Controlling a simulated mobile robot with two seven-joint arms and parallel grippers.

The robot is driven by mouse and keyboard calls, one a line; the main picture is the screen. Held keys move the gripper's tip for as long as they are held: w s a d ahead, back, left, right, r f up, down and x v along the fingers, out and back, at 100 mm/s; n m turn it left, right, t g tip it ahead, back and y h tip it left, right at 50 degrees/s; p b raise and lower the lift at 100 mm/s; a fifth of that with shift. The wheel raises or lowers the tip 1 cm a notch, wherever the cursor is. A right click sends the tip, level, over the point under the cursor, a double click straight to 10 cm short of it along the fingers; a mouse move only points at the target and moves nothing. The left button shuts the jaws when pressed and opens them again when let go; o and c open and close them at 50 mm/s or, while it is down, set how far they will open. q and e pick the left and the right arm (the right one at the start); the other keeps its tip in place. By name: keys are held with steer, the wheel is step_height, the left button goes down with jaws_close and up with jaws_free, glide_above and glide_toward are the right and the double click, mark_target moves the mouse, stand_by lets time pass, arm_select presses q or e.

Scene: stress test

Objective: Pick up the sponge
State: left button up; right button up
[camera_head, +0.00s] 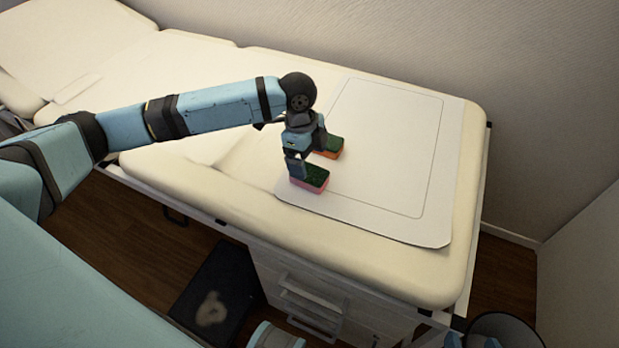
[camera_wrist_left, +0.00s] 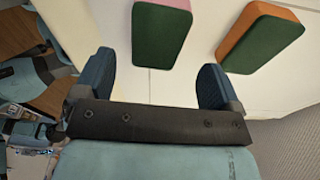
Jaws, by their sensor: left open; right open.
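Two sponges with dark green tops lie on the white mat (camera_head: 385,215). The pink-sided sponge (camera_head: 314,180) is nearer the front edge. The orange-sided sponge (camera_head: 331,150) is behind it, partly hidden by my left gripper (camera_head: 308,155). That gripper is open, pointing down close to both sponges. In the left wrist view the pink sponge (camera_wrist_left: 161,35) appears ahead, between the lines of the two open fingers (camera_wrist_left: 157,88), with nothing held. The orange sponge (camera_wrist_left: 260,38) lies to its right, beyond the right finger. My right gripper (camera_head: 470,339) shows partly at the bottom edge, open.
The mat lies on a cream padded couch (camera_head: 420,268) with a wall behind it. The mat is clear to the right of the sponges. A drawer cabinet (camera_head: 310,290) stands under the couch. A dark round object (camera_head: 508,325) shows at the bottom right.

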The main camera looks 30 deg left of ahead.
mark_target(309, 172)
arm_select(q)
steer(key=shift+s+f, duration=0.1)
steer(key=shift+f, duration=0.35)
steer(key=f+b, duration=0.1)
steer(key=f, duration=0.1)
steer(key=f+b, duration=0.1)
steer(key=shift+s+d+f, duration=0.15)
steer(key=shift+d+f, duration=0.05)
steer(key=shift+f, duration=0.45)
steer(key=shift+d, duration=0.1)
arm_select(e)
steer(key=r, duration=0.1)
steer(key=w+a+r+t+y, duration=0.1)
steer(key=shift+w+a+r+t, duration=0.2)
steer(key=shift+a+r+t, duration=0.1)
steer(key=shift+r, duration=0.1)
arm_select(q)
steer(key=shift+f+p, duration=0.15)
steer(key=shift+p, duration=0.5)
arm_select(e)
steer(key=shift+r, duration=0.55)
arm_select(q)
steer(key=shift+c, duration=0.2)
steer(key=c, duration=0.9)
